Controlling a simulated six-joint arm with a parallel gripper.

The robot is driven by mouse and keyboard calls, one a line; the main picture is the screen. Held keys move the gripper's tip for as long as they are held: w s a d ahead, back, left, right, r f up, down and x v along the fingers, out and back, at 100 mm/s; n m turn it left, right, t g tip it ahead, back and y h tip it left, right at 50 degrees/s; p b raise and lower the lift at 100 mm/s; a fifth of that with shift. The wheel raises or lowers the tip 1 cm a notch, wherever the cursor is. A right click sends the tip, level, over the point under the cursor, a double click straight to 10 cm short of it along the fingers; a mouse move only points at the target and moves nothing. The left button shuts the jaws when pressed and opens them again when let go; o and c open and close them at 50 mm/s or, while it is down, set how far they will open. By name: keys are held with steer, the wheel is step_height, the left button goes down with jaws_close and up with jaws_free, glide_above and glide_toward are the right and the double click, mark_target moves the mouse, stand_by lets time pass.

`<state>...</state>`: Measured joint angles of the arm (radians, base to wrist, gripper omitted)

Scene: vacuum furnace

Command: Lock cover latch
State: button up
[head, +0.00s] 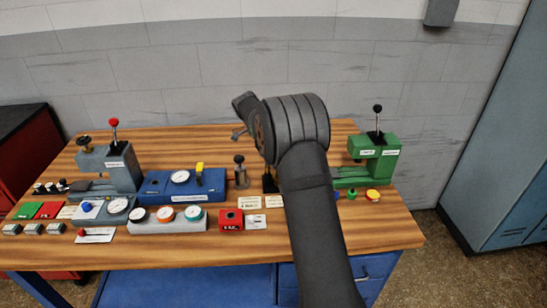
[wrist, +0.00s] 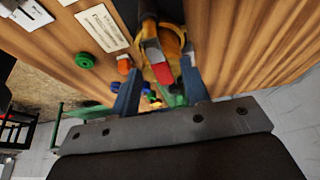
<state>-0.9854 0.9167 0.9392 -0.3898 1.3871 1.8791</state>
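In the wrist view my gripper (wrist: 161,68) points at the bench with its two blue-grey fingers apart. A lever with a red tip and a pale metal part (wrist: 162,74), which looks like the latch, lies between the fingers or just beyond them. I cannot tell whether either finger touches it. Behind it is a rounded yellow-orange body (wrist: 172,42), perhaps the cover, partly hidden by the lever and the right finger. In the head view my dark wrist and forearm hide this spot, and the fingertips do not show clearly.
On the wooden bench (head: 375,235) stand a green press (head: 375,150) right of my arm, a blue gauge box (head: 180,185), a grey press (head: 108,165) and a gauge panel (head: 167,222). A red block (head: 230,219) and labels lie near my arm. A blue locker (head: 510,150) stands at right.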

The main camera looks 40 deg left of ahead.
steer(key=v, duration=1.7)
steer(key=shift+r, duration=0.2)
steer(key=x, duration=1.7)
steer(key=shift+f, duration=0.3)
steer(key=shift+r, duration=0.1)
